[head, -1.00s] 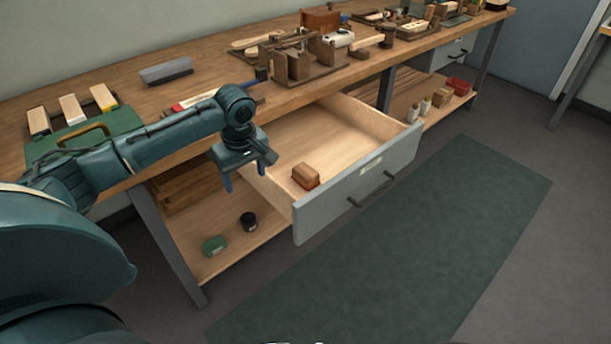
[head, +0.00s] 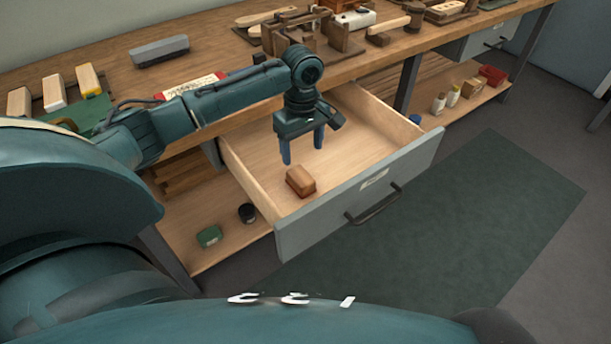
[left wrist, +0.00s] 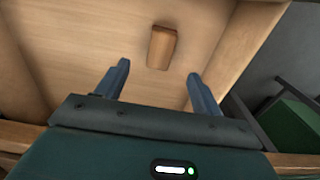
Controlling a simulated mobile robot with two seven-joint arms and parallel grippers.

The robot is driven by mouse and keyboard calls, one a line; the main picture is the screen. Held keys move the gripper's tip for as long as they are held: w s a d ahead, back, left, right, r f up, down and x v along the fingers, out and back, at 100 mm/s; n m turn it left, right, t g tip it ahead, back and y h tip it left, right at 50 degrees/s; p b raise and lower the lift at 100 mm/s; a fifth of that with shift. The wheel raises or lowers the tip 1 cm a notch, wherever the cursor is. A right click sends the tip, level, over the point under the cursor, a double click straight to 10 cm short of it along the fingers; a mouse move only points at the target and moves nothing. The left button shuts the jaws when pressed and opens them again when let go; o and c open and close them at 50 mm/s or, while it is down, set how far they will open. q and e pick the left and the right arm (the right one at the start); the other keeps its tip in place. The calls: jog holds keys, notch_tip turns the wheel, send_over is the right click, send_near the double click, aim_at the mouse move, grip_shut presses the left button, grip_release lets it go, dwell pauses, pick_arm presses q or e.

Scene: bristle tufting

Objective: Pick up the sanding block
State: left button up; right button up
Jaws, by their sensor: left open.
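The sanding block, a small brown wooden block (head: 300,181), lies on the floor of the open drawer (head: 358,200) near its front left. My left gripper (head: 303,157) is over the drawer, pointing down, with its two blue fingers apart and nothing between them. In the head view the fingertips appear just above and behind the block. In the left wrist view the block (left wrist: 162,47) lies beyond the fingertips (left wrist: 158,72), roughly midway between them sideways. The gripper and the block are apart. My right gripper is not in view.
The drawer walls stand close around the block, with the grey front panel (head: 410,178) nearest. The workbench top (head: 215,62) above holds tools and a grey block (head: 160,51). A lower shelf (head: 195,263) carries a green item (head: 209,236) and a dark jar (head: 247,213).

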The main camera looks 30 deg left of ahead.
aim_at(301, 175)
pick_arm(q)
notch_tip(301, 175, down, 5)
jog(key=shift+s+f+b, duration=0.15)
jog(key=shift+f+b, duration=0.05)
jog(key=shift+b, duration=0.3)
jog(key=f, duration=0.1)
jog(key=f+b, duration=0.1)
jog(key=f, duration=0.3)
jog(key=shift+a+f+b, duration=0.1)
jog(key=shift+a+b, duration=0.15)
jog(key=shift+b, duration=0.15)
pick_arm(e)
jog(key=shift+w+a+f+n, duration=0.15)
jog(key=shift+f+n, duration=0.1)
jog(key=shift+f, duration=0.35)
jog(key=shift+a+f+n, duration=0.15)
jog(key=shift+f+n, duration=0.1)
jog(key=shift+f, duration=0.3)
pick_arm(q)
jog(key=c, duration=1.1)
